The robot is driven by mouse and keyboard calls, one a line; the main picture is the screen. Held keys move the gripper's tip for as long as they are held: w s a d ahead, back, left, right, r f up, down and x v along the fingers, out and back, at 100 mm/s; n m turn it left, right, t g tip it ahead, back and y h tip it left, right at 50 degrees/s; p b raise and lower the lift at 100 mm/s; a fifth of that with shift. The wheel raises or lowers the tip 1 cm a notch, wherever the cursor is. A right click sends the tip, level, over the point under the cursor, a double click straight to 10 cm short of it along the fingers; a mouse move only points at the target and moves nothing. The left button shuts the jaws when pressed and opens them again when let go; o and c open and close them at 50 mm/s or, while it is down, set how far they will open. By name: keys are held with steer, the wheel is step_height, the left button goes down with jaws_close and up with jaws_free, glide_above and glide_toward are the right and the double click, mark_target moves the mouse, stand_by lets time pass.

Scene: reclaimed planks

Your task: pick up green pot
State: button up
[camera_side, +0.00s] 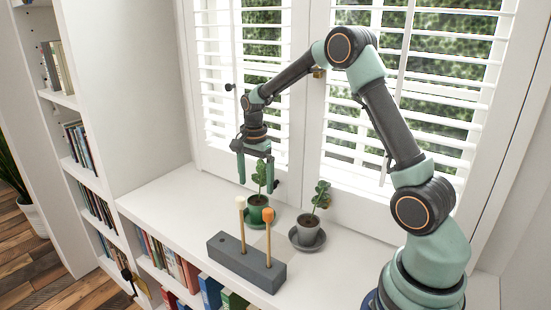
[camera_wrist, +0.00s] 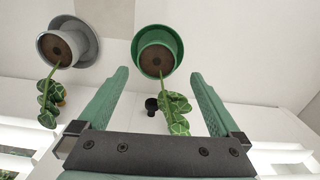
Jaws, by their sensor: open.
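The green pot (camera_side: 261,216) stands upright on a green saucer on the white shelf by the window, with a small leafy plant (camera_side: 260,176) in it. In the wrist view the green pot (camera_wrist: 156,53) is at the top middle, with its plant (camera_wrist: 174,110) reaching down between the fingers. The lower pot is partly hidden by an upright stick in the side view.
A grey pot (camera_side: 307,230) with a plant stands on a saucer to the right. A dark grey block (camera_side: 246,262) holding two upright sticks, one with an orange top (camera_side: 270,217), stands in front. The shutters (camera_side: 240,85) are close behind. The shelf's left part (camera_side: 165,205) is clear.

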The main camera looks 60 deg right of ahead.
mark_target(258, 201)
steer(key=f, duration=0.7)
steer(key=shift+s+f, duration=0.2)
steer(key=shift+s, duration=0.05)
steer(key=shift+r, duration=0.1)
jaws_close()
steer(key=shift+r, duration=0.1)
step_height(258, 201, up, 23)
stand_by(0.9)
